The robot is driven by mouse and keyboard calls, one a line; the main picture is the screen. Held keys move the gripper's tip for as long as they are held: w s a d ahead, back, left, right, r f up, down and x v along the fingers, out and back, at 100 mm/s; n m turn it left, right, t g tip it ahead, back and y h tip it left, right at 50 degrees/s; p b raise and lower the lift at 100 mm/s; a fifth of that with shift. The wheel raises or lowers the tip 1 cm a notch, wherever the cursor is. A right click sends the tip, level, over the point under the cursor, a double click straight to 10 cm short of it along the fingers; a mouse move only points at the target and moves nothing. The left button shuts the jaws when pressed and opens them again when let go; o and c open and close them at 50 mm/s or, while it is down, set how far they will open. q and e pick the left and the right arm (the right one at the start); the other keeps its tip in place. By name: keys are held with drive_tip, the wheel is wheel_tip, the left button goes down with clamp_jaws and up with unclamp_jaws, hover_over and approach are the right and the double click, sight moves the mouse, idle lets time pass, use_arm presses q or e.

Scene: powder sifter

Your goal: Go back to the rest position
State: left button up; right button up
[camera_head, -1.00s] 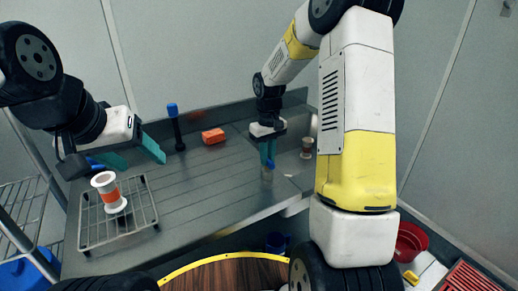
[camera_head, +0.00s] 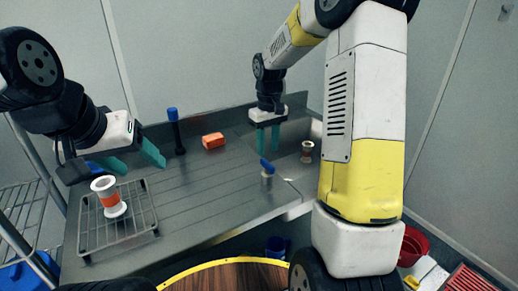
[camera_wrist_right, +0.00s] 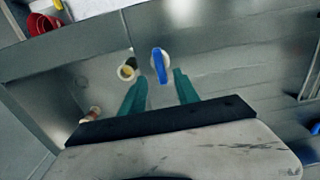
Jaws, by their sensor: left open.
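My left gripper (camera_head: 138,163) is open and empty, above the counter's left side. It is behind and above a white spool-shaped piece with an orange band (camera_head: 108,197), which stands on a wire rack (camera_head: 135,232). My right gripper (camera_head: 269,150) is open and empty. It hangs above and behind a small piece with a blue top (camera_head: 267,167) on the counter. The right wrist view shows its teal fingers (camera_wrist_right: 160,88) apart, with the blue-topped piece (camera_wrist_right: 160,66) ahead of the gap.
An orange block (camera_head: 213,140) and an upright dark tool with a blue cap (camera_head: 175,132) stand at the back of the metal counter (camera_head: 200,185). A small brown-and-white container (camera_head: 307,151) stands right of my right gripper. The counter's middle is clear.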

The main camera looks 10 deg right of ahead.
drive_tip(key=shift+r, duration=0.85)
drive_tip(key=s+r+m+t, duration=0.2)
drive_tip(key=s+r+t, duration=0.1)
drive_tip(key=s+r, duration=0.85)
drive_tip(key=s+a+r+m+t+y, duration=0.1)
drive_tip(key=s+a+t+y, duration=0.1)
drive_tip(key=s, duration=1)
drive_tip(key=shift+s+m+t, duration=0.3)
drive_tip(key=shift+s+t, duration=0.1)
drive_tip(key=shift+t, duration=0.2)
